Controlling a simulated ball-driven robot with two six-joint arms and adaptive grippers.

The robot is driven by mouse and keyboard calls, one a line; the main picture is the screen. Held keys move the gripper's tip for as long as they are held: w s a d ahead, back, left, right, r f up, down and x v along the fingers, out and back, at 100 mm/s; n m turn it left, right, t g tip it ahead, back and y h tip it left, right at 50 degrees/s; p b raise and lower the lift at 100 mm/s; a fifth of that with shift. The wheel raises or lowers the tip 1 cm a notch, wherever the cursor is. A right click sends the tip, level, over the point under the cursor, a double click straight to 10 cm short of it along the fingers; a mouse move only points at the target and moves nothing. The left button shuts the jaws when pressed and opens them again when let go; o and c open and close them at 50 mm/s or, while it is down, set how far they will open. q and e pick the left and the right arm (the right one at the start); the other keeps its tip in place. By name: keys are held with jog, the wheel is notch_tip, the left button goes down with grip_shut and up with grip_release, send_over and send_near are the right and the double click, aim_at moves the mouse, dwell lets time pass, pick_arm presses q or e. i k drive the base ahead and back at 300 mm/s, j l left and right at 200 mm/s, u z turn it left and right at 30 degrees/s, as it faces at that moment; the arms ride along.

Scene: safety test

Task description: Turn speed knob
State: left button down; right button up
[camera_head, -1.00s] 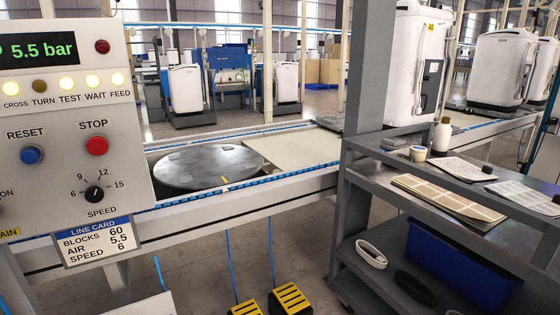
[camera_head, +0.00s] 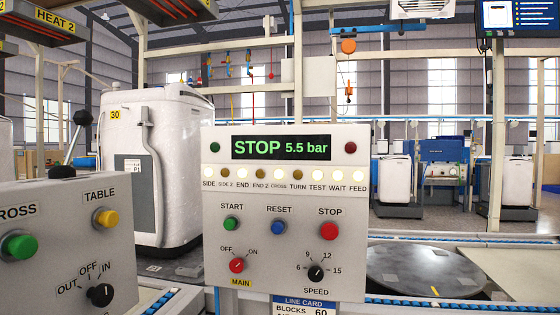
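The black speed knob (camera_head: 316,273) sits at the lower right of the grey control panel (camera_head: 284,190), above the label SPEED. Marks 6, 9, 12 and 15 surround it. Its white pointer is small, and I cannot tell surely which mark it points at. The panel display (camera_head: 281,147) reads STOP 5.5 bar. The line card (camera_head: 303,304) below the panel is cut off by the frame's bottom edge. Neither of my grippers is in view.
The panel also has a green START button (camera_head: 231,224), a blue RESET button (camera_head: 279,227), a red STOP button (camera_head: 329,231) and a red OFF/ON knob (camera_head: 237,265). A second panel (camera_head: 60,245) stands at left. A round turntable (camera_head: 425,268) lies at right.

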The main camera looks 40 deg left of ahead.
aim_at(315, 274)
jog(key=u, duration=1.35)
